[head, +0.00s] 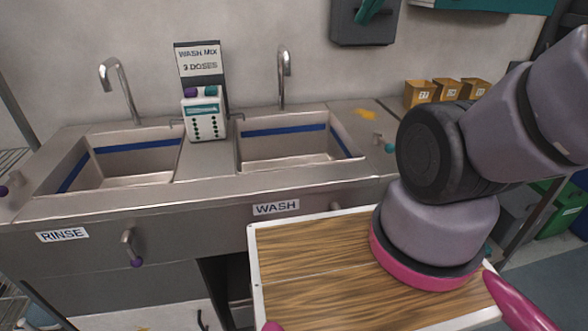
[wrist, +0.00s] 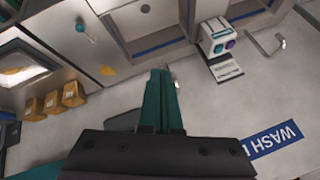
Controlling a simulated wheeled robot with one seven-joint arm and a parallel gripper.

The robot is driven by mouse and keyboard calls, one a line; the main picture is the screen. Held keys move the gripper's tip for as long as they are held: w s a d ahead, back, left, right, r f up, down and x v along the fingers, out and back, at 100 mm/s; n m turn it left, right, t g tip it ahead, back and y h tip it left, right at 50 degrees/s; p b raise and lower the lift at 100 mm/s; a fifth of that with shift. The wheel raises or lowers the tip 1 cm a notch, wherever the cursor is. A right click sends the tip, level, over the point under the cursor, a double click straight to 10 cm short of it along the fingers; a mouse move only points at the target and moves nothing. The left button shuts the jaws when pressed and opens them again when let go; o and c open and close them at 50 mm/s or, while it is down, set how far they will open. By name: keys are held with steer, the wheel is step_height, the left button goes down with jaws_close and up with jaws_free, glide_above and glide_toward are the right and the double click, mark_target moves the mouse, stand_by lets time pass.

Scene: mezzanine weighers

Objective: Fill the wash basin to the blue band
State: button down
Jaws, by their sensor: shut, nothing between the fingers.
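The wash basin (head: 285,145) is the right-hand steel basin, above a WASH label (head: 276,207). A blue band (head: 285,130) runs round its inner walls. I can make out no water in it and no stream from its spout (head: 284,65). A teal-knobbed handle (head: 390,147) stands on the counter right of it; it also shows in the wrist view (wrist: 81,27). My gripper (wrist: 161,73) has teal fingers, shut and empty, high by the wall. In the head view its fingers (head: 368,12) show at the top edge, before a dark grey box (head: 350,32).
The rinse basin (head: 135,160) is left, with purple knobs nearby. A dispenser (head: 205,118) with purple and teal buttons stands between the basins under a "WASH MIX 3 DOSES" sign (head: 198,60). Several yellow boxes (head: 447,90) stand right. A wood-topped surface (head: 320,265) is in front.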

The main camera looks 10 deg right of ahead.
steer(key=c, duration=1.5)
jaws_free()
steer(key=shift+c, duration=0.2)
steer(key=o, duration=1)
steer(key=shift+o, duration=0.4)
steer(key=shift+d, duration=0.1)
steer(key=n+g, duration=0.1)
steer(key=g, duration=0.4)
glide_above(384, 142)
steer(key=s+a, duration=0.3)
step_height(384, 142, down, 18)
steer(key=shift+n+g, duration=0.5)
steer(key=shift+g, duration=0.4)
steer(key=d+f, duration=0.1)
steer(key=f, duration=0.5)
steer(key=d+f, duration=0.1)
steer(key=f, duration=0.6)
steer(key=d+f, duration=0.2)
steer(key=f, duration=0.4)
steer(key=shift+s+f, duration=0.15)
steer(key=shift+f, duration=0.2)
jaws_close()
